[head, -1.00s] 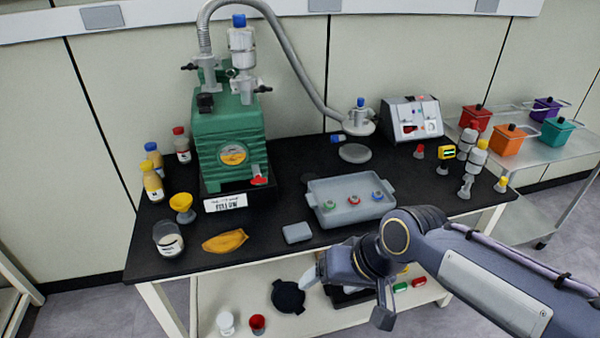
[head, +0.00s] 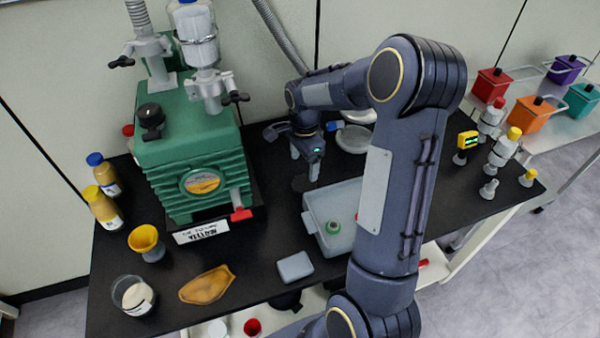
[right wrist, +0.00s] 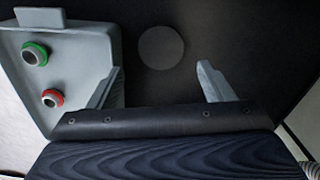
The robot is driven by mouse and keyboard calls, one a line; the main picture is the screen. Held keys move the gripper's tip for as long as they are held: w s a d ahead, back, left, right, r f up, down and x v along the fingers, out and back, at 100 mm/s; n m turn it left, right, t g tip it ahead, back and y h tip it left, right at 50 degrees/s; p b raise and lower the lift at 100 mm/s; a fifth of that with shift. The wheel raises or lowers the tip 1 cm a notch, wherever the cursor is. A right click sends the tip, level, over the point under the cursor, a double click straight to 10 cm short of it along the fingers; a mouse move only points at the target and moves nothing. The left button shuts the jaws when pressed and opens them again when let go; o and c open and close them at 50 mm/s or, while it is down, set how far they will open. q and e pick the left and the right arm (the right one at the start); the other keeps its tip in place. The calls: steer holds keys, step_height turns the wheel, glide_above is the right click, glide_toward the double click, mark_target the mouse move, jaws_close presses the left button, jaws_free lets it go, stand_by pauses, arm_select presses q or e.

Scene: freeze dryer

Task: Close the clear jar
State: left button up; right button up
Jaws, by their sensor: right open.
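The clear jar (head: 133,295) stands upright and open-topped at the table's front left in the head view, with pale contents and a label. A thin dark round disc (head: 303,183) lies flat on the black table between the green pump and the tray. It also shows in the right wrist view (right wrist: 161,47); I cannot tell whether it is the jar's lid. My right gripper (head: 305,162) points down above this disc. In the right wrist view its fingers (right wrist: 160,72) are apart, with nothing between them. My left gripper is not in view.
The grey tray (head: 318,225) with ringed stoppers stands beside the gripper. The green pump (head: 190,160) stands left. A yellow funnel (head: 145,240), a tan pouch (head: 208,285) and a grey block (head: 295,267) lie near the front. My right arm hides part of the tray.

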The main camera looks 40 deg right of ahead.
mark_target(306, 182)
steer(key=shift+s+r, duration=0.1)
steer(key=shift+s, duration=0.05)
step_height(306, 182, down, 2)
steer(key=shift+f, duration=0.3)
steer(key=shift+f, duration=0.1)
steer(key=f, duration=0.3)
steer(key=f+p, duration=0.1)
steer(key=f, duration=0.1)
steer(key=shift+d, duration=0.35)
steer(key=c, duration=0.7)
